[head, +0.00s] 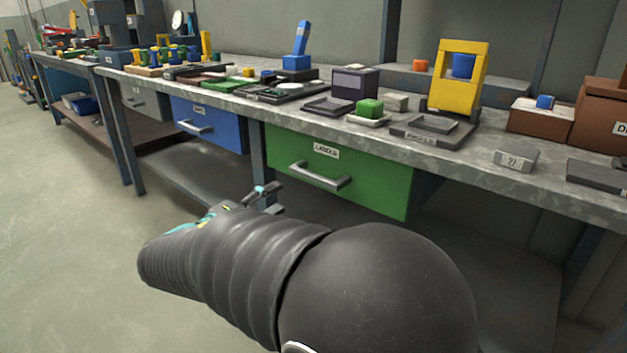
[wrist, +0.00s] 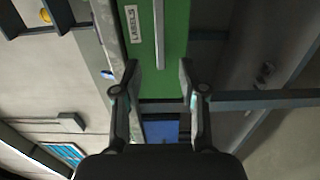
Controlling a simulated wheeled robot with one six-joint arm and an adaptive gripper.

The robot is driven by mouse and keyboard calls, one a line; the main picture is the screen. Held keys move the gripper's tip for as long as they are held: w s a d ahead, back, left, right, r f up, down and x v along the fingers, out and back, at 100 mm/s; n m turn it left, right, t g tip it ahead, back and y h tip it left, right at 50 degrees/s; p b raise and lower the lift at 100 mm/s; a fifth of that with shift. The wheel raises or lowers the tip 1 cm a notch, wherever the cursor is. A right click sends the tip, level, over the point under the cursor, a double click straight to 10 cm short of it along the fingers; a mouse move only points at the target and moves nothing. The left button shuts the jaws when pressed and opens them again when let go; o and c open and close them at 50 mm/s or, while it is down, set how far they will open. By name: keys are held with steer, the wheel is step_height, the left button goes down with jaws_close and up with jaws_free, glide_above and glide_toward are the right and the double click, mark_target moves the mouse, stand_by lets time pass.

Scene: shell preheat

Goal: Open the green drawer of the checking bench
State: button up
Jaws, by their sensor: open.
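The green drawer (head: 370,188) hangs under the bench top, has a "LABELS" tag and a pale bar handle (head: 320,178), and looks closed. In the wrist view the drawer front (wrist: 163,60) appears turned on its side, with its handle (wrist: 187,35) upright at the top. My gripper (head: 268,198) is in front of and below the bench, left of the handle in the head view. I see no contact with the handle.
A blue drawer (head: 208,126) and a grey drawer (head: 146,101) sit to the left. A bench leg (head: 257,150) stands between blue and green. The bench top (head: 470,160) carries a yellow stand (head: 457,98), trays and blocks. The floor (head: 60,210) at left is clear.

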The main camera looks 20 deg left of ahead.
mark_target(311, 179)
steer(key=x, duration=1.2)
steer(key=shift+w+d+r, duration=0.1)
steer(key=shift+w+d, duration=0.15)
steer(key=shift+w, duration=0.05)
jaws_close()
